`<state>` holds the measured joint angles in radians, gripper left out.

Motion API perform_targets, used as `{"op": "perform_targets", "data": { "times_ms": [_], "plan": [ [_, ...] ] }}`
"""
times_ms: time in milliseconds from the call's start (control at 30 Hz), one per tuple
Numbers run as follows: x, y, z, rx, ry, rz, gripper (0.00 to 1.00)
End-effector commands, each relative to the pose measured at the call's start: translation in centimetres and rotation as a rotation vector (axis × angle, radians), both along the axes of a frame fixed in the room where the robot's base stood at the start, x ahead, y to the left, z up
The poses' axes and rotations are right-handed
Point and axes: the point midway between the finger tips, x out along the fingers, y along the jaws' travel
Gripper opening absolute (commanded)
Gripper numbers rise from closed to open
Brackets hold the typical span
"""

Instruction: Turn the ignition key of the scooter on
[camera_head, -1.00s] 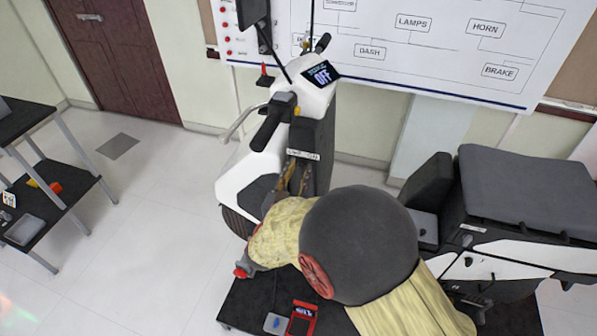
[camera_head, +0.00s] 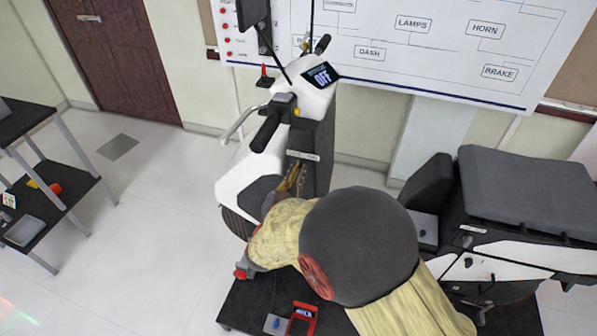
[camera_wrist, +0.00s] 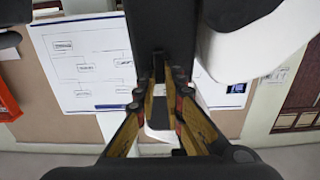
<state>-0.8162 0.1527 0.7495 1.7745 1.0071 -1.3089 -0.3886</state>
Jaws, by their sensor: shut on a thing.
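The white and black scooter (camera_head: 240,165) stands in the middle of the head view. Its dash screen (camera_head: 322,74) reads OFF. My gripper (camera_head: 295,180) is at the scooter's dark inner front panel (camera_head: 318,140), just below a small label (camera_head: 303,155). In the wrist view my gripper (camera_wrist: 168,92) has its yellow-brown fingers close together against a dark part of the scooter. It is shut on what I take to be the ignition key. The key itself is hidden by the fingers, so its angle cannot be told.
The handlebar (camera_head: 268,130) stands above my gripper. The scooter's seat (camera_head: 530,190) is at the right. A dark platform (camera_head: 255,305) holds a red device (camera_head: 302,318). A wiring board (camera_head: 430,45) hangs behind. Open floor lies to the left, before a black shelf table (camera_head: 65,200).

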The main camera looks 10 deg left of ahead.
Motion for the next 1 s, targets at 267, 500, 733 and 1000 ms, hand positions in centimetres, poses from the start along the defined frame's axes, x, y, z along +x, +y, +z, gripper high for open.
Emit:
{"op": "perform_targets", "data": {
  "times_ms": [267,500,733,1000],
  "plan": [
    [0.0,-0.1,0.0,0.039,-0.007,0.0,0.0],
    [0.0,-0.3,-0.2,0.177,-0.028,0.0,0.0],
    [-0.1,-0.7,-0.4,0.383,-0.056,0.0,0.0],
    [-0.2,-1.0,-0.7,0.635,-0.091,0.001,0.0]
  ]
}}
